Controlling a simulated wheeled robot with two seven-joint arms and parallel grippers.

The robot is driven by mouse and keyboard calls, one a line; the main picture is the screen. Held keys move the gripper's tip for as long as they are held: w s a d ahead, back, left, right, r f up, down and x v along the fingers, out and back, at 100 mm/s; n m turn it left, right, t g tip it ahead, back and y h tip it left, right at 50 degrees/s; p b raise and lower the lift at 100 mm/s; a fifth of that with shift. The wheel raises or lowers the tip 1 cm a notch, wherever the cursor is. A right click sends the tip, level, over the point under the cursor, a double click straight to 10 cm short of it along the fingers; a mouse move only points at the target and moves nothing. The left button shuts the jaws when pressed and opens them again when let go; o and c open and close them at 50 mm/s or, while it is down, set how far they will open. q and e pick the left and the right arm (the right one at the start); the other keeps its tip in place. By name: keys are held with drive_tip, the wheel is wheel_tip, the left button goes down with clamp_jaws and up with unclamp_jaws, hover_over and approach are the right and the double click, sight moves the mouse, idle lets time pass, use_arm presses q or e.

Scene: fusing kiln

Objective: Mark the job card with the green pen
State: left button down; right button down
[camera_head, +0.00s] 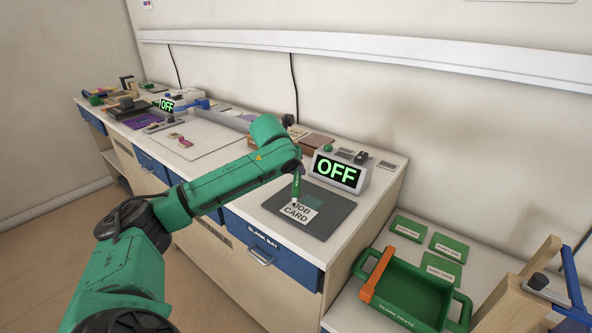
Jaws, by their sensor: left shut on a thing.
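The job card (301,212) is a white card with dark print and a dark green area on its upper part. It lies on a dark grey mat (330,228) on the bench. My left gripper (298,170) is shut on the green pen (296,188) and holds it close to upright, point down, over the left part of the card. The pen's lower end looks at or just above the card; I cannot tell whether it touches. My left arm hides part of the bench behind it. My right gripper is not in view.
A display box reading OFF (338,172) stands just behind the mat. A green crate (405,293) with an orange handle and several green cards (445,246) are on the lower table at right. A wooden frame (510,300) stands at far right.

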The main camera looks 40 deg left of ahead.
use_arm(q)
drive_tip(key=shift+f, duration=0.45)
idle(0.9)
drive_tip(key=shift+d+r+p, duration=0.1)
drive_tip(key=shift+d+p, duration=0.65)
drive_tip(key=shift+p, duration=0.5)
drive_tip(key=shift+d, duration=0.25)
drive_tip(key=shift+p, duration=0.3)
drive_tip(key=shift+d+p, duration=0.3)
drive_tip(key=shift+p, duration=0.2)
drive_tip(key=shift+d, duration=0.15)
